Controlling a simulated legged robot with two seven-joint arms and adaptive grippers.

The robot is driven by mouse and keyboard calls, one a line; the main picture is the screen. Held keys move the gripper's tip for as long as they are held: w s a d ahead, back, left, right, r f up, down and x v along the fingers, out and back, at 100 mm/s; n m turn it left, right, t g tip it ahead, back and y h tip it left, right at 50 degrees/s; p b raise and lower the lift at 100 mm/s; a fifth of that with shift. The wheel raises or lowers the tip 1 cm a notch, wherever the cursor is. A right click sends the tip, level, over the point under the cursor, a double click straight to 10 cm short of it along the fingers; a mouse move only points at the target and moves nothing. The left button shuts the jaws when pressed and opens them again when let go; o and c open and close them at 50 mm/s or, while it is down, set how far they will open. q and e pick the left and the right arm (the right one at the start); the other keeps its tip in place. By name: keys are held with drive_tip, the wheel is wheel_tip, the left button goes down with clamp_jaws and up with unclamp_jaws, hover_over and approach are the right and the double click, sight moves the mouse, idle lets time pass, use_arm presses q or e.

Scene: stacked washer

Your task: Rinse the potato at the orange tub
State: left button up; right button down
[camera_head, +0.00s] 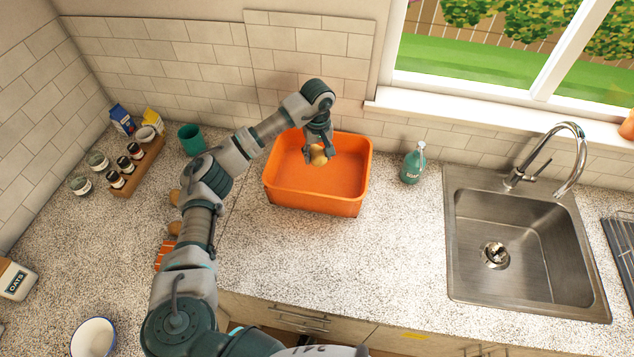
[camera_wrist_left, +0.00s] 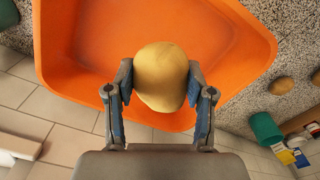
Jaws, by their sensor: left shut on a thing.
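The orange tub (camera_head: 318,199) stands on the counter against the tiled wall, and it fills much of the left wrist view (camera_wrist_left: 90,40). My left gripper (camera_head: 318,153) is over the tub toward its back. It is shut on the potato (camera_head: 319,158), a tan, rounded one. In the left wrist view the potato (camera_wrist_left: 161,77) sits between the two fingers of the left gripper (camera_wrist_left: 160,90), with the tub behind it. I cannot tell whether the potato touches the tub's floor. My right gripper is not in view.
A green soap bottle (camera_head: 412,165) stands right of the tub, then a steel sink (camera_head: 520,240) with a faucet (camera_head: 545,150). Left are a teal cup (camera_head: 191,139) and a jar rack (camera_head: 138,168). More potatoes (camera_head: 174,228) lie beside my arm. Counter before the tub is clear.

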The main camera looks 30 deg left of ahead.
sight(317, 151)
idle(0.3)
use_arm(q)
drive_tip(key=shift+r+p, duration=1.45)
drive_tip(key=shift+r, duration=0.65)
drive_tip(key=shift+f, duration=0.1)
